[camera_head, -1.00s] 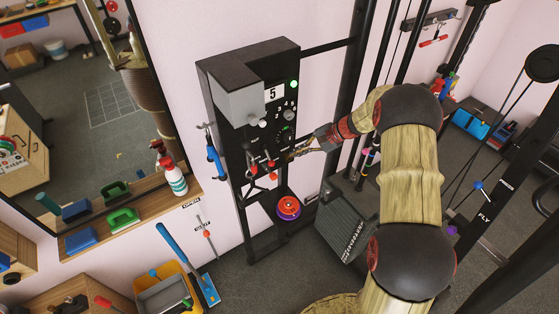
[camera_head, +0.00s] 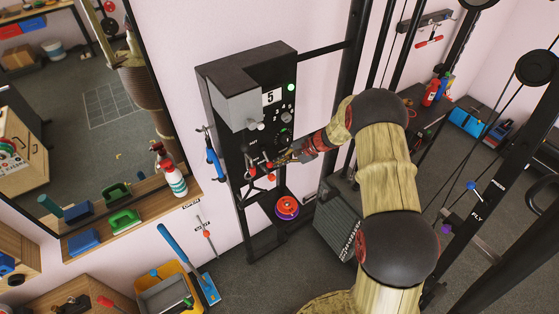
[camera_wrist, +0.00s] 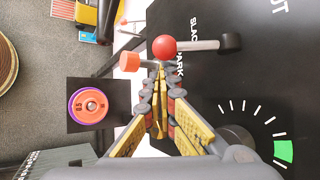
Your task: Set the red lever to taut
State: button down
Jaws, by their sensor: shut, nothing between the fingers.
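The red lever's round red ball (camera_wrist: 165,47) shows in the wrist view, with a grey rod running right from it to a black end piece. The lettering SLACK and PARK (camera_wrist: 191,62) stands on the black panel near it; part of another word, ending in UT, shows at the top right. My gripper (camera_wrist: 160,74) is shut and empty, its fingertips just below the red ball; I cannot tell whether they touch it. In the head view my gripper (camera_head: 274,162) is at the front of the black cabinet (camera_head: 228,147), where the small red parts are hard to tell apart.
An orange knob (camera_wrist: 130,62) sits left of the red ball. A dial with a green mark (camera_wrist: 284,151) is on the panel at lower right. A purple and orange disc (camera_head: 287,207) lies low in the cabinet frame. A yellow bin (camera_head: 172,293) stands on the floor.

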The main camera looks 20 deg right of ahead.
jog(key=shift+s+a+r, duration=0.1)
jog(key=shift+s+r, duration=0.1)
jog(key=shift+r, duration=0.15)
dwell(0.3)
jog(key=shift+s+r+g+p, duration=0.15)
jog(key=shift+g+p, duration=0.25)
jog(key=shift+p, duration=0.25)
